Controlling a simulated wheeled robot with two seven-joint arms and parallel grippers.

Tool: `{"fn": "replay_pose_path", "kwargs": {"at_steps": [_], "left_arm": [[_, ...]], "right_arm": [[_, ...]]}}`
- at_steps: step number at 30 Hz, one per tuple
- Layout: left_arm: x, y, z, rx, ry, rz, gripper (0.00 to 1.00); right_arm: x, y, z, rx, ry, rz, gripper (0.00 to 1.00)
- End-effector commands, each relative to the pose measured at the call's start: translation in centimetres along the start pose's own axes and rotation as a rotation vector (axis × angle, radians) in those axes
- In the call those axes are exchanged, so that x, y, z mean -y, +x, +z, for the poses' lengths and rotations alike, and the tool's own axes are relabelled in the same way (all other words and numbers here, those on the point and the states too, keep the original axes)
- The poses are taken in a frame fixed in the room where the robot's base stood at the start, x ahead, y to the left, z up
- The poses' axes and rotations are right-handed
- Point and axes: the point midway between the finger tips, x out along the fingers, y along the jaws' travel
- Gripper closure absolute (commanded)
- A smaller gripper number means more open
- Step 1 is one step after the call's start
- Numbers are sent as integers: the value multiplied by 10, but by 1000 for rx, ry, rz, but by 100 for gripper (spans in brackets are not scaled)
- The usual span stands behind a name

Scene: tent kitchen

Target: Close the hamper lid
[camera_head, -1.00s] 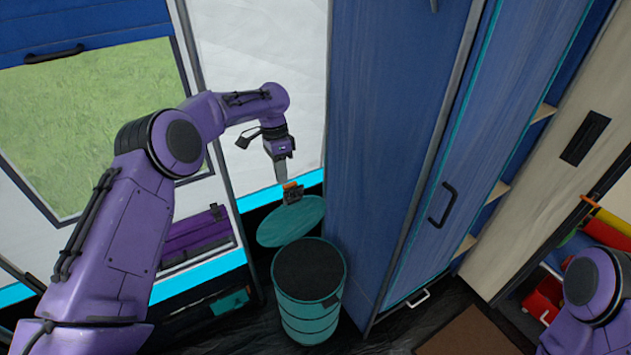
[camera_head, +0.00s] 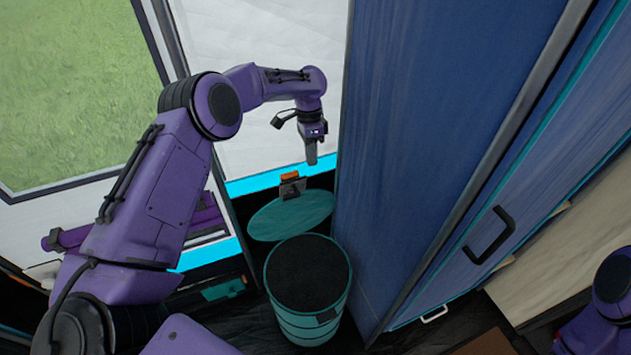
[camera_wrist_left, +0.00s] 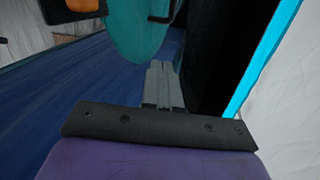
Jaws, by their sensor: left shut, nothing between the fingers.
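The hamper (camera_head: 308,318) is a teal ribbed drum with a dark round opening. It stands on the floor against the blue cabinet. Its teal lid (camera_head: 290,216) is open, tilted up behind the opening, and also shows at the top of the left wrist view (camera_wrist_left: 135,28). My left gripper (camera_head: 312,160) points down above and behind the lid, apart from it in the head view. Its fingers (camera_wrist_left: 162,72) are together with nothing between them. My right arm (camera_head: 612,285) shows only in part at the lower right, and its gripper is out of view.
A tall blue cabinet (camera_head: 420,130) stands close to the right of the hamper. A small dark item with an orange top (camera_head: 291,185) is at the lid's back edge. A pale tent wall with a window (camera_head: 75,85) is behind.

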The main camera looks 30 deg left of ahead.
Motion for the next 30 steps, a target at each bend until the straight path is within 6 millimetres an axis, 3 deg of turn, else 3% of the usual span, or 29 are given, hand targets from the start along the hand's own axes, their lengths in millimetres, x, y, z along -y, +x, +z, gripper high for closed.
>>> {"fn": "replay_pose_path", "kwargs": {"at_steps": [6,14,30], "left_arm": [[1,50,1,4,-2,5,100],[-29,65,4,3,-3,3,100],[-35,68,6,2,-9,-11,100]], "right_arm": [[0,-3,-2,-2,1,-1,57],[-1,-14,-7,-2,1,-1,57],[-1,-18,-8,-2,1,-1,57]]}}
